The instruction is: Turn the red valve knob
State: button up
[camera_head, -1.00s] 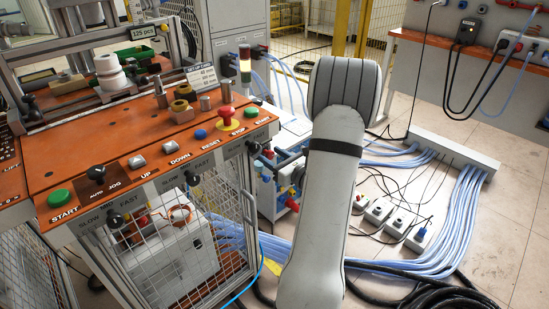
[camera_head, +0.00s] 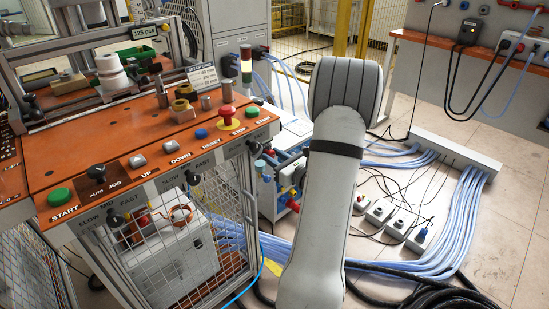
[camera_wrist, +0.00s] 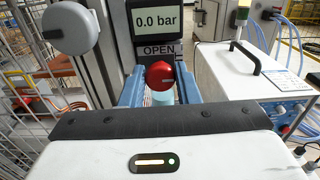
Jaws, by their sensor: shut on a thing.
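The red valve knob (camera_wrist: 159,74) shows in the wrist view, below an "OPEN" label (camera_wrist: 160,50) and a display (camera_wrist: 157,22) reading 0.0 bar. A pale mark shows on its face. My gripper (camera_wrist: 160,84) has its two blue fingers on either side of the knob and is shut on it. A light blue part (camera_wrist: 162,98) shows just below the knob between the fingers. In the head view my arm is in the middle, and neither my gripper nor the valve knob can be made out there.
An orange control panel (camera_head: 130,150) with several buttons and a red stop button (camera_head: 227,113) stands at the left. Blue hoses (camera_head: 450,225) and power strips lie on the floor at right. In the wrist view a white box with a black handle (camera_wrist: 234,56) stands at right.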

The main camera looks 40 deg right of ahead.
jog(key=shift+f, duration=0.15)
jog(key=n+b, duration=1.5)
jog(key=n, duration=0.2)
jog(key=shift+a+b, duration=0.2)
jog(key=shift+b, duration=0.15)
jog(key=shift+n, duration=0.4)
jog(key=o, duration=0.9)
jog(key=shift+o, duration=0.2)
